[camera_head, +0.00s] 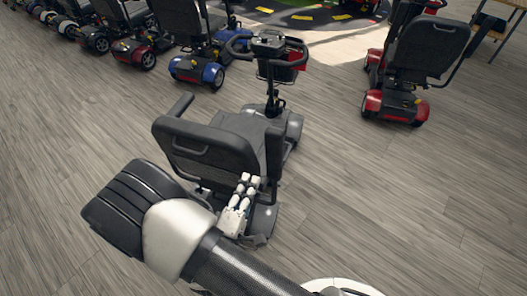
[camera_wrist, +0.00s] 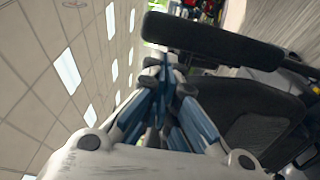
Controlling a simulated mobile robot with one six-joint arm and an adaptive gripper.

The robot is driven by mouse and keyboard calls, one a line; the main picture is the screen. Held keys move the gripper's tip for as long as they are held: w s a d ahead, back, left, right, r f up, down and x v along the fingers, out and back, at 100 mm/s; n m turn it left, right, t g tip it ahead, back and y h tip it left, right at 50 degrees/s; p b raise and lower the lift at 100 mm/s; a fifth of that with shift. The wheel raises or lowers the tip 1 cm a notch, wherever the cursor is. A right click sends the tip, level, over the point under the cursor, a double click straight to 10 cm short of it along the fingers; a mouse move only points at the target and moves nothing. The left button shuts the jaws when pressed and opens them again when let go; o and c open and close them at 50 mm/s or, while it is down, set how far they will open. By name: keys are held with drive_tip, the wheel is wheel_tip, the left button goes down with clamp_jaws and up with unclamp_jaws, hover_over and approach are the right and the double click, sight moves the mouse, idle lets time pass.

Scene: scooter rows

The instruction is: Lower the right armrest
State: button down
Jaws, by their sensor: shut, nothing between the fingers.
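A grey mobility scooter stands in the middle of the head view, seen from behind, with its black seat back (camera_head: 205,150) towards me. Its right armrest (camera_head: 273,153) stands upright beside the seat back. In the wrist view, which is rolled with the ceiling at left, the same armrest is a long dark padded bar (camera_wrist: 215,40) across the top. The left armrest (camera_head: 181,104) shows beyond the seat back's left side. My gripper (camera_head: 249,179) is shut and empty, behind and close to the right armrest. Its fingertips (camera_wrist: 164,62) appear near the bar's upper end; contact cannot be told.
A red scooter (camera_head: 420,55) stands at the upper right, and a blue one (camera_head: 197,65) heads a row at the upper left. Wood-look floor (camera_head: 390,190) is clear on the right.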

sight(266, 142)
drive_tip(key=b+x, duration=0.1)
drive_tip(key=x, duration=1)
drive_tip(key=shift+s+d+b, duration=0.1)
drive_tip(key=shift+d+b, duration=0.05)
drive_tip(key=shift+b, duration=0.15)
